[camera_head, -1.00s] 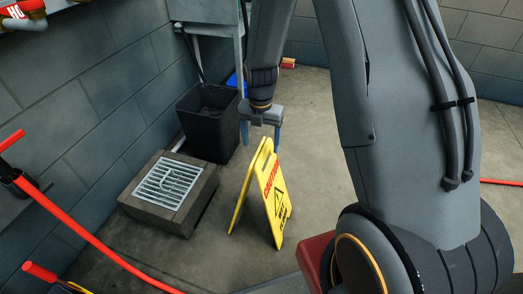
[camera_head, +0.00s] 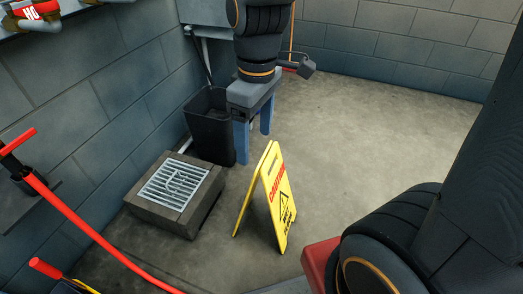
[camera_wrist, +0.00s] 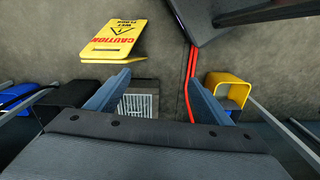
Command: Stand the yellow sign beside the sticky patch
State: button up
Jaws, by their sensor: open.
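The yellow caution sign (camera_head: 279,204) stands upright on the concrete floor, its two panels spread like a tent, in the head view. It also shows in the upper left of the wrist view (camera_wrist: 113,38). My gripper (camera_head: 254,148) is open and empty, its two blue fingers pointing down, behind and slightly left of the sign's top in the head view. In the wrist view the open fingers (camera_wrist: 158,90) have the sign beyond and left of them, with no contact visible. I cannot make out a sticky patch in either view.
A block with a metal grate (camera_head: 172,184) sits left of the sign, by the wall. A black bin (camera_head: 209,125) stands behind it. A red hose (camera_head: 90,232) crosses the left foreground. A yellow object (camera_wrist: 228,88) shows right in the wrist view. Floor at the back right is clear.

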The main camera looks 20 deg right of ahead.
jog(key=s+r+m, duration=0.3)
jog(key=s+m, duration=0.3)
jog(key=s, duration=0.2)
jog(key=shift+a+m, duration=0.35)
jog(key=shift+m, duration=0.05)
jog(key=shift+w, duration=0.1)
jog(key=d+r+m+p, duration=0.2)
jog(key=d+r+p, duration=0.7)
jog(key=p, duration=0.8)
jog(key=shift+m, duration=0.4)
jog(key=shift+c, duration=0.5)
